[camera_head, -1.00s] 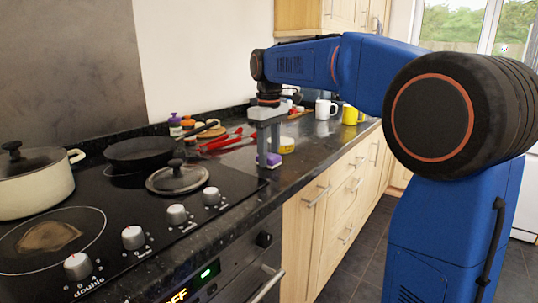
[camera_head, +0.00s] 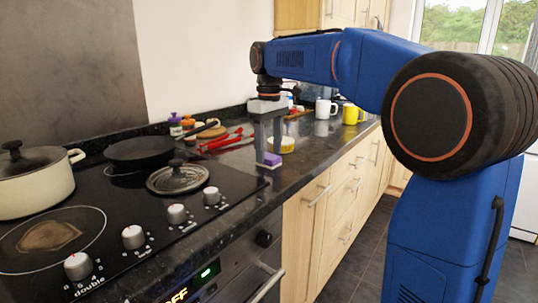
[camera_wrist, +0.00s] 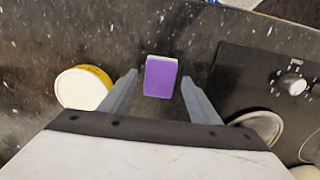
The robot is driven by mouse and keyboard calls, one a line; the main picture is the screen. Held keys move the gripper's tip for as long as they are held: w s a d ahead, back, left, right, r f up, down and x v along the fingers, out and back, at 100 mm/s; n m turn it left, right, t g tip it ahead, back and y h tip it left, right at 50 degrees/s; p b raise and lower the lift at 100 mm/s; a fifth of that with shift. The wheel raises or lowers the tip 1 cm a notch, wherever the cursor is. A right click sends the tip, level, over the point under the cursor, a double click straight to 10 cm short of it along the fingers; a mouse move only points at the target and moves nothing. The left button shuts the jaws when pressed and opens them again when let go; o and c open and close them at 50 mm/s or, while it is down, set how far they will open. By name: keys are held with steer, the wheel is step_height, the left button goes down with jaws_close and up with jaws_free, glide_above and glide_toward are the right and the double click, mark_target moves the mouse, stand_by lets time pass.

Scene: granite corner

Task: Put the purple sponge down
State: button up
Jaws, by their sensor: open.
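The purple sponge (camera_wrist: 160,77) lies on the dark granite counter, between the two fingers in the wrist view, with a gap on each side. In the head view the sponge (camera_head: 271,160) is small, near the counter's front edge just right of the hob. My gripper (camera_head: 268,155) is open and points down over the sponge. Its fingertips show in the wrist view (camera_wrist: 159,75), apart from the sponge.
A yellow-rimmed tub (camera_head: 284,145) stands just beyond the sponge. Red-handled tools (camera_head: 222,142) lie behind. The hob (camera_head: 130,215) with a pan (camera_head: 153,152), a lid (camera_head: 177,178) and a cream pot (camera_head: 34,182) is to the left. Mugs (camera_head: 350,114) stand further back.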

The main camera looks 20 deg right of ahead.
mark_target(269, 156)
step_height(269, 156, up, 10)
steer(key=shift+r, duration=0.2)
steer(key=s+d+f+m+t, duration=0.2)
steer(key=s+d+f+m, duration=0.1)
steer(key=s+f, duration=1.2)
steer(key=s+d+f+m+t, duration=0.2)
steer(key=s+d+f+m, duration=0.2)
steer(key=s+f, duration=1.1)
steer(key=s, duration=0.3)
steer(key=shift+s+f+t, duration=0.15)
steer(key=shift+f+t, duration=0.2)
steer(key=shift+t, duration=0.05)
